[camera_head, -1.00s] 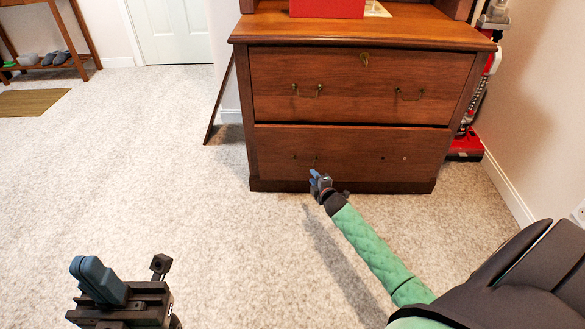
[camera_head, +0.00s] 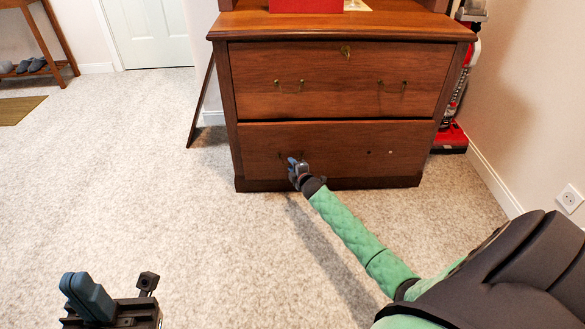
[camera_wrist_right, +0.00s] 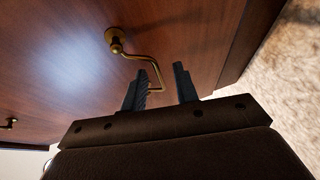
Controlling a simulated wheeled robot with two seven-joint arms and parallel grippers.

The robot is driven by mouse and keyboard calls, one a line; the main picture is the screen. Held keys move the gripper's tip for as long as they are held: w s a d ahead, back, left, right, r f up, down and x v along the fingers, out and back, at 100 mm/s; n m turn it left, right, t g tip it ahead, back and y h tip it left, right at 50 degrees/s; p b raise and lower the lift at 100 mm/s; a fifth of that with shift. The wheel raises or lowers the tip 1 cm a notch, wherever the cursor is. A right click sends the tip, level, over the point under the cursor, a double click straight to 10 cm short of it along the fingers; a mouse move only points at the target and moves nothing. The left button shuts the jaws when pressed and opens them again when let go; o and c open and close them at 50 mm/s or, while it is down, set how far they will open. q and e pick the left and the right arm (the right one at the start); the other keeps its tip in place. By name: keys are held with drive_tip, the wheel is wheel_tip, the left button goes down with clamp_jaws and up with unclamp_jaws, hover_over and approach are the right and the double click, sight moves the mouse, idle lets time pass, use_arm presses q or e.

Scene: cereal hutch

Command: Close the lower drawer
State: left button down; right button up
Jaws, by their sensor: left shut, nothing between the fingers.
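The lower drawer (camera_head: 340,140) is the bottom wooden front of the brown hutch, and it looks near flush in the head view. Its left brass handle shows partly behind my right gripper (camera_head: 295,166); two small marks show at the right handle's place. In the right wrist view the brass handle (camera_wrist_right: 127,53) hangs from the drawer face (camera_wrist_right: 190,40). Contact is unclear. My left gripper (camera_head: 88,294) is shut and empty, low over the carpet, away from the hutch.
The upper drawer (camera_head: 335,78) looks shut above. A red box (camera_head: 305,5) stands on the hutch top (camera_head: 400,24). A red vacuum cleaner (camera_head: 450,138) stands right of the hutch, near the wall. The carpet (camera_head: 130,170) is clear to the left.

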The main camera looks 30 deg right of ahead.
drive_tip(key=shift+c, duration=0.4)
clamp_jaws()
drive_tip(key=w+d, duration=0.2)
drive_tip(key=w, duration=0.1)
drive_tip(key=shift+w+d+r, duration=0.1)
drive_tip(key=shift+w, duration=0.15)
drive_tip(key=shift+o, duration=0.4)
unclamp_jaws()
drive_tip(key=shift+w, duration=0.15)
